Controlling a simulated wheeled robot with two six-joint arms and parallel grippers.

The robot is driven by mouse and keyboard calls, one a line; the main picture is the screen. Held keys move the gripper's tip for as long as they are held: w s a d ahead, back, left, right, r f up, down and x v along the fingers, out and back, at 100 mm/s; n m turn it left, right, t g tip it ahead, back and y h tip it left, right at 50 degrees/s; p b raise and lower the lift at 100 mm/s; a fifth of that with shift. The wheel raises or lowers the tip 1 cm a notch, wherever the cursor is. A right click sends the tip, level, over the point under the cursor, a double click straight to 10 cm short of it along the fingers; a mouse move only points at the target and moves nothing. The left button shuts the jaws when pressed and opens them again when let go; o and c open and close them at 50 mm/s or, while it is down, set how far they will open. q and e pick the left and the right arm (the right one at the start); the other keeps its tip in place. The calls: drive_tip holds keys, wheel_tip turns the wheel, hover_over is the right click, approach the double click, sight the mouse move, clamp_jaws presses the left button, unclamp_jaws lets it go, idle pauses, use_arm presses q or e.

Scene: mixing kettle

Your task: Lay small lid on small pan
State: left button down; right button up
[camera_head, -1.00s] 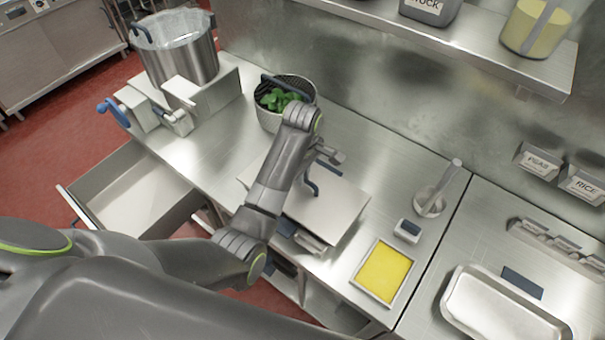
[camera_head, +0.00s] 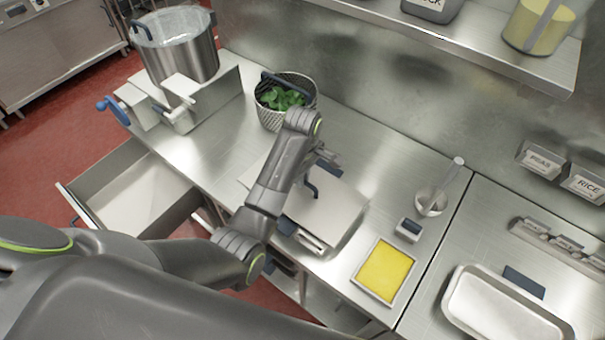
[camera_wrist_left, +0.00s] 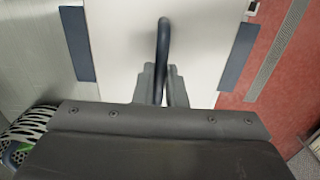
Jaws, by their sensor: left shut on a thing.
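The small lid (camera_head: 328,213) is a flat rectangular metal plate with a dark looped handle (camera_head: 311,183). My left gripper (camera_head: 318,165) is at this handle, partly hidden by my own forearm. In the left wrist view the gripper (camera_wrist_left: 160,88) is shut on the dark handle (camera_wrist_left: 163,40), with the pale lid (camera_wrist_left: 120,50) beneath. The small pan (camera_head: 312,241) shows only as an edge below the lid at the front. Dark side grips (camera_wrist_left: 240,58) show on both sides of the lid. Whether the lid touches the pan all round is hidden. My right gripper is out of view.
A mesh basket with green leaves (camera_head: 270,117) stands behind my forearm. A big pot (camera_head: 185,58) stands at the back left. A yellow-filled tray (camera_head: 384,271), a small dark-topped block (camera_head: 409,229) and a metal ladle (camera_head: 432,203) lie to the right. An open drawer (camera_head: 135,195) juts out left.

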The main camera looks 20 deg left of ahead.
use_arm(q)
drive_tip(key=shift+f, duration=0.2)
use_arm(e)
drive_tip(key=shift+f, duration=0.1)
use_arm(q)
drive_tip(key=shift+f, duration=0.2)
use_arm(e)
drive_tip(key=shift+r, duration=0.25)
use_arm(q)
drive_tip(key=c, duration=0.9)
unclamp_jaws()
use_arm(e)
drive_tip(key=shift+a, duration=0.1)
